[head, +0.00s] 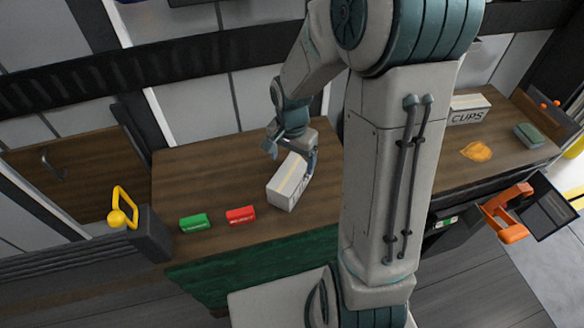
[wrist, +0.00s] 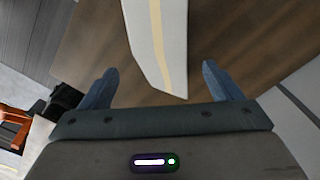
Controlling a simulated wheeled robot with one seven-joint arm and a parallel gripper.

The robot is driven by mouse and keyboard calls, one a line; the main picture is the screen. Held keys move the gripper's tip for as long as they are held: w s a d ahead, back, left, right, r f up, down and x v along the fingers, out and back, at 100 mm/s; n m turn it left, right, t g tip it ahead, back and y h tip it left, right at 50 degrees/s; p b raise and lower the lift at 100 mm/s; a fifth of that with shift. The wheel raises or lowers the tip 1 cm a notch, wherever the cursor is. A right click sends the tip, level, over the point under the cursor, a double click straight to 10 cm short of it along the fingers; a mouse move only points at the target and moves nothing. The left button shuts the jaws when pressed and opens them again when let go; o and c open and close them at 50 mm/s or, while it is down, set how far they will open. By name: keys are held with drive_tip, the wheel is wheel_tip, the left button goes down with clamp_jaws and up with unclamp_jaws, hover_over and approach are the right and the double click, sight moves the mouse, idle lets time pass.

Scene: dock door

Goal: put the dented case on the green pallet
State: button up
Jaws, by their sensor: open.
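A pale grey-white case (head: 284,190) with a yellow tape stripe sits on the wooden table. I cannot make out a dent on it. My gripper (head: 290,154) is open above the case, with its fingers on either side of the case's upper part. In the wrist view the case (wrist: 157,45) reaches in from the top, between the two spread fingers of my gripper (wrist: 160,80) and apart from both.
A small green box (head: 195,222) and a small red box (head: 241,214) lie left of the case on the wooden table (head: 185,180). A CUPS box (head: 468,109), an orange patch (head: 476,151) and a dark green block (head: 530,135) are at right. A yellow padlock-like object (head: 121,213) stands at left.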

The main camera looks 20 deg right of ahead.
wheel_tip(320, 180, up, 4)
drive_tip(key=shift+s+r, duration=0.1)
drive_tip(key=s+r+n+t, duration=0.2)
drive_tip(key=s+r+n, duration=0.6)
drive_tip(key=s, duration=0.5)
wheel_tip(320, 180, up, 2)
drive_tip(key=shift+s+r+n+t, duration=0.25)
drive_tip(key=shift+n+t, duration=0.15)
